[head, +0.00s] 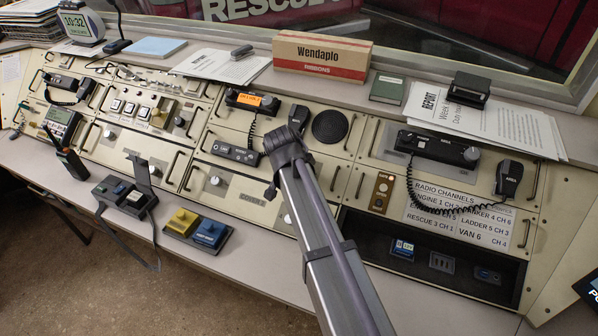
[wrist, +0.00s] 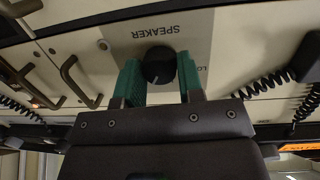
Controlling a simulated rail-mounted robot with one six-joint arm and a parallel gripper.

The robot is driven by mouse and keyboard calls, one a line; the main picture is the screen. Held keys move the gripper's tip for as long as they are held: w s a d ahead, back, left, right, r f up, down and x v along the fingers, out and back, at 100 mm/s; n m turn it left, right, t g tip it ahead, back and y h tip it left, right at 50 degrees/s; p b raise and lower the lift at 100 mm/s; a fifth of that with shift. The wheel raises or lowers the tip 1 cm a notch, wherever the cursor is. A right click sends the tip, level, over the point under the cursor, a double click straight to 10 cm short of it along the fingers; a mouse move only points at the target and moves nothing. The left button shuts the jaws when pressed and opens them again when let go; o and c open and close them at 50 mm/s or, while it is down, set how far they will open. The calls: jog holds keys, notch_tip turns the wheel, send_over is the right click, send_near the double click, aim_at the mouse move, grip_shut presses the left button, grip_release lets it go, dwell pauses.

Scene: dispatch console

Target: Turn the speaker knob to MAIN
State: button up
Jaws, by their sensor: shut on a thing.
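The speaker knob (wrist: 158,65) is dark and round, with a pale pointer mark towards its lower left in the wrist view. It sits on a grey plate (wrist: 165,18) lettered SPEAKER, which appears upside down there. My gripper (wrist: 160,76) has one green finger on each side of the knob and is shut on it. Part of a word starting "LO" shows beside the right finger. No MAIN lettering can be read. In the head view my arm reaches up to the middle of the console, and I cannot make out the knob or fingertips.
A round speaker grille (head: 330,126) is right of my wrist. Metal handles (wrist: 78,80) and coiled cords (wrist: 268,88) lie close to the knob. An open dark bay (head: 430,259) is at lower right.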

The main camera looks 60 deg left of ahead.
jog(key=n, duration=0.6)
jog(key=shift+t, duration=0.4)
jog(key=shift+n, duration=0.3)
jog(key=o, duration=0.6)
jog(key=shift+o, duration=0.2)
jog(key=p+v, duration=0.9)
jog(key=v, duration=0.1)
jog(key=shift+s+r, duration=0.3)
